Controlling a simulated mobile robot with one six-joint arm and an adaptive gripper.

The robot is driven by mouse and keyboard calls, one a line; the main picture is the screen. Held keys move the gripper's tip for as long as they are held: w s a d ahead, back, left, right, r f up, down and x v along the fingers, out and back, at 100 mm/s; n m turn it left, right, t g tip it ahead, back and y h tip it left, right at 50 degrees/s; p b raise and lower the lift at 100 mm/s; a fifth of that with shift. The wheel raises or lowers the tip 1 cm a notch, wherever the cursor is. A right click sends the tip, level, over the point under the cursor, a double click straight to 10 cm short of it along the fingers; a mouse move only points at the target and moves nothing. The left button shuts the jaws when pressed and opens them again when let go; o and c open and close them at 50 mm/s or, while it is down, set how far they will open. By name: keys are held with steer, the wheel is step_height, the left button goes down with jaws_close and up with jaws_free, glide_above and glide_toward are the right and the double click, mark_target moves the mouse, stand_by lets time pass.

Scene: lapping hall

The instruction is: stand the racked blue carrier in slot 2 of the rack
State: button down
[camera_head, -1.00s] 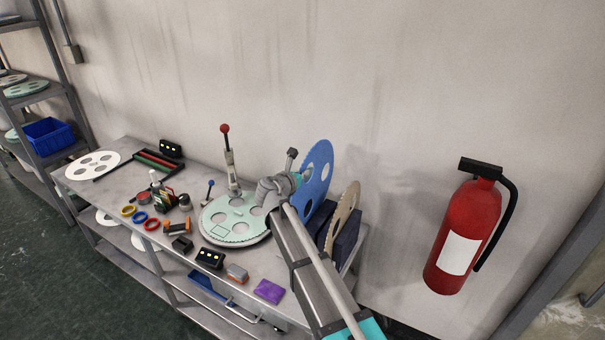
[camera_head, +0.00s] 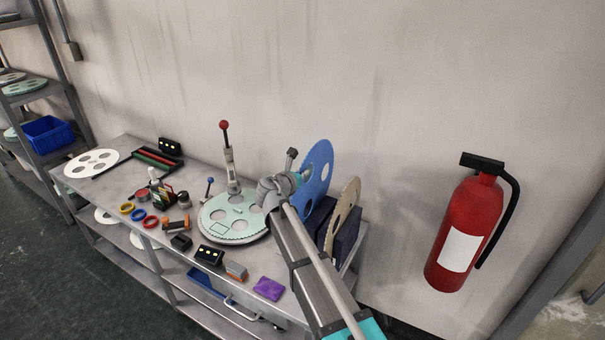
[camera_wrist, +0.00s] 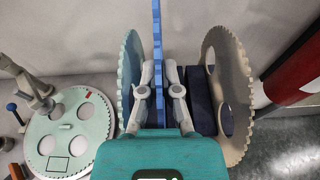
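A blue toothed carrier (camera_head: 320,168) with round holes stands upright at the right end of the bench. In the wrist view a blue carrier (camera_wrist: 157,45) shows edge-on between my fingers. My gripper (camera_wrist: 158,72) appears shut on it, one finger on each side; in the head view my gripper (camera_head: 292,184) is at the carrier's left. A paler blue toothed disc (camera_wrist: 130,75) stands left of my fingers in the wrist view. The rack shows as dark blue blocks (camera_head: 346,236), partly hidden by my arm; slot numbers cannot be read. A tan carrier (camera_head: 344,212) stands upright to the right.
A pale green lapping plate (camera_head: 233,233) with an upright red-knobbed lever (camera_head: 228,150) is left of my gripper. Rings, small boxes and a purple packet (camera_head: 268,289) lie along the front. A wall is close behind, and a fire extinguisher (camera_head: 466,230) is at the right.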

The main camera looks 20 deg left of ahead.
mark_target(303, 199)
steer(key=shift+f+b, duration=5.6)
stand_by(1.1)
steer(key=c, duration=0.7)
jaws_free()
steer(key=shift+r, duration=0.15)
